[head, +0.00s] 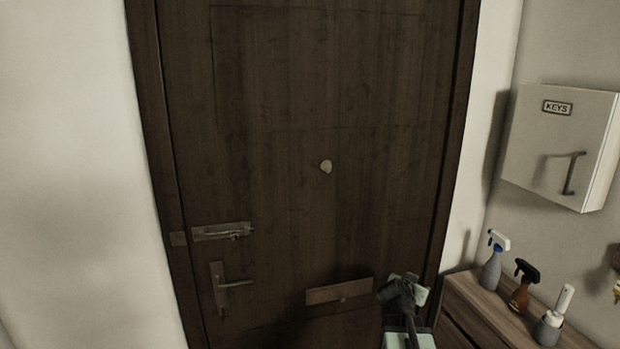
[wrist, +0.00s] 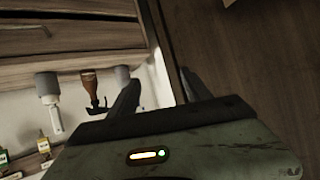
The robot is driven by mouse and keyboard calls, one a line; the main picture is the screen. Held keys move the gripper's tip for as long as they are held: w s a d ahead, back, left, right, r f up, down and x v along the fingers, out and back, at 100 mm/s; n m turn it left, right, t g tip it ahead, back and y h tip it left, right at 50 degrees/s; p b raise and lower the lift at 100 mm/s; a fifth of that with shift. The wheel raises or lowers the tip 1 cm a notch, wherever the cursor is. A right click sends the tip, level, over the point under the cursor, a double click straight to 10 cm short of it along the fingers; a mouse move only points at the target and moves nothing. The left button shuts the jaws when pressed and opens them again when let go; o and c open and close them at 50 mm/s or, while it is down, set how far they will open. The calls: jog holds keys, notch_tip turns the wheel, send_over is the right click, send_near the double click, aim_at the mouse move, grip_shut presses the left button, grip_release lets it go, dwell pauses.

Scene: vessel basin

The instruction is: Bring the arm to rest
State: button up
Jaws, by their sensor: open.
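My gripper (head: 410,285) is at the bottom of the head view, in front of the lower right of a dark wooden door (head: 330,100). In the wrist view my gripper (wrist: 158,88) shows its two dark fingers spread apart with nothing between them. Part of my arm below it is cut off by the frame's lower edge.
A wooden cabinet (head: 478,305) right of my gripper bears a grey spray bottle (head: 491,270), a brown one (head: 520,295) and a white-handled item (head: 551,322). A key box (head: 560,140) hangs above. The door has a handle (head: 220,290), bolt (head: 222,231) and letter plate (head: 338,290).

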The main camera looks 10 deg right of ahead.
jog(key=s+a+f+n+g+y, duration=0.15)
jog(key=a+f, duration=0.25)
jog(key=a, duration=0.5)
jog(key=s+a+f+n+g+y, duration=0.1)
jog(key=a+f+n+y, duration=0.15)
jog(key=a, duration=0.65)
jog(key=s+a+f+n+g+y, duration=0.2)
jog(key=a+f, duration=0.3)
jog(key=a, duration=0.4)
jog(key=s+a+f+n+g+y, duration=0.1)
jog(key=s+a+n+g+y, duration=0.1)
jog(key=s, duration=0.6)
jog(key=a+n+g, duration=0.1)
jog(key=a+n, duration=0.1)
jog(key=a, duration=0.1)
jog(key=shift+s+f+g+y+b, duration=0.3)
jog(key=shift+f+g+y+b, duration=0.05)
jog(key=shift+y+b, duration=0.05)
